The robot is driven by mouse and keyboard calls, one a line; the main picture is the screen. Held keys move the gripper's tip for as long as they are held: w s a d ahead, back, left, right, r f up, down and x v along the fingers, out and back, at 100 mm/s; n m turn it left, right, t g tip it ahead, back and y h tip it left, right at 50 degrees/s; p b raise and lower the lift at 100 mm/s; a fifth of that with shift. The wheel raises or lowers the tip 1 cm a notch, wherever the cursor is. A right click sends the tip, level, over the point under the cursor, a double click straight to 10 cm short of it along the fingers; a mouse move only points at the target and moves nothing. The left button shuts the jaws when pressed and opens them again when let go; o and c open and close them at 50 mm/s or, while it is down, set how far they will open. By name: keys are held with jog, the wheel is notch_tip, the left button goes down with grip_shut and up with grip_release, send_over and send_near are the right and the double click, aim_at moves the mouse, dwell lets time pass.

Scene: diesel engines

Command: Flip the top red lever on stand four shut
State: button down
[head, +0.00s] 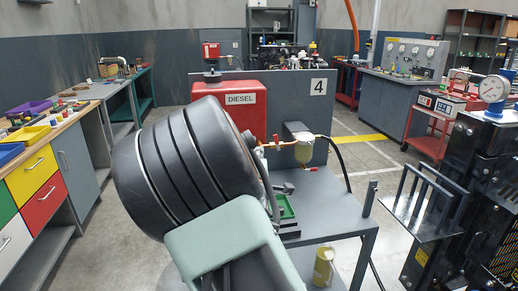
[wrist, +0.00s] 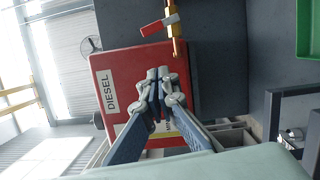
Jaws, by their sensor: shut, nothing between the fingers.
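The top red lever (head: 277,140) sits on the brass fuel pipe (head: 290,145) between the red diesel tank (head: 245,110) and the filter, beside the number 4 plate (head: 318,86). In the wrist view, which is turned on its side, a red lever (wrist: 158,26) sticks out at a slant from the brass pipe (wrist: 176,42). My gripper (wrist: 158,76) is shut and empty, in front of the tank (wrist: 115,80) in that view. It shows apart from the lever, which lies above it in the picture. My arm hides the gripper in the head view.
A second red lever (head: 310,169) shows under the filter (head: 303,150). A green tray (head: 287,207) lies on the grey stand (head: 325,205), and a yellowish can (head: 323,267) stands below.

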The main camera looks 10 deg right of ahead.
jog(key=shift+v, duration=2.35)
jog(key=shift+f, duration=0.1)
